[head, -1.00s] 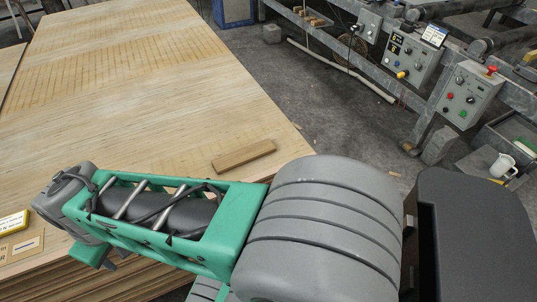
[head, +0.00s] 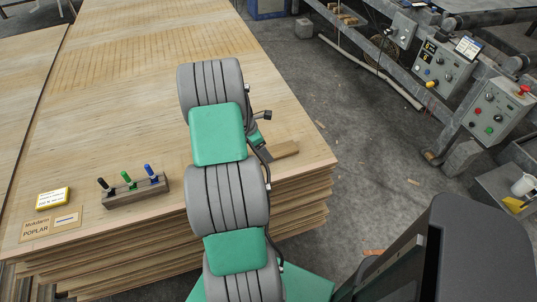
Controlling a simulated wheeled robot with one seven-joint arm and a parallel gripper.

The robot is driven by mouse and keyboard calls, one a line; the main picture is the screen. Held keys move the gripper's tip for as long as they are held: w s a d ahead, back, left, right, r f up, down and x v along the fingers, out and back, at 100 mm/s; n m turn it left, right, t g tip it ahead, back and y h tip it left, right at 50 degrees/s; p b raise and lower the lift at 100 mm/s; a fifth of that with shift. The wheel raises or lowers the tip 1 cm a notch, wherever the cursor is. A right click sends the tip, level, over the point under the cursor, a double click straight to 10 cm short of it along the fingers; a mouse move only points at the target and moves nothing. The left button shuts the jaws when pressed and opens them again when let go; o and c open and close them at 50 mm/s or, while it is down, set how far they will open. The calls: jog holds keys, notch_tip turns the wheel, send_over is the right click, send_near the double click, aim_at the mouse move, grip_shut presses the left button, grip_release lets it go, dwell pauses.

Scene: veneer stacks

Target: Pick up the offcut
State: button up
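The offcut (head: 284,150), a short flat strip of wood, lies on the top sheet of the veneer stack (head: 285,100) near its front right corner. Its left end is hidden behind my arm. My arm rises from the bottom of the head view and reaches over the stack. A small green and dark part of my gripper (head: 257,138) shows at the arm's right side, close to the offcut's left end in the picture. Its fingers are hidden, so I cannot see whether they are open or touch the offcut.
A wooden holder (head: 137,194) with black, green and blue markers stands left of my arm. A yellow box (head: 52,198) and a POPLAR card (head: 50,224) lie further left. Control boxes (head: 495,110) on a metal frame stand right, across a grey floor with scraps.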

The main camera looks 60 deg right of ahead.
jog(key=x, duration=0.3)
jog(key=shift+c, duration=0.2)
jog(key=c, duration=1.5)
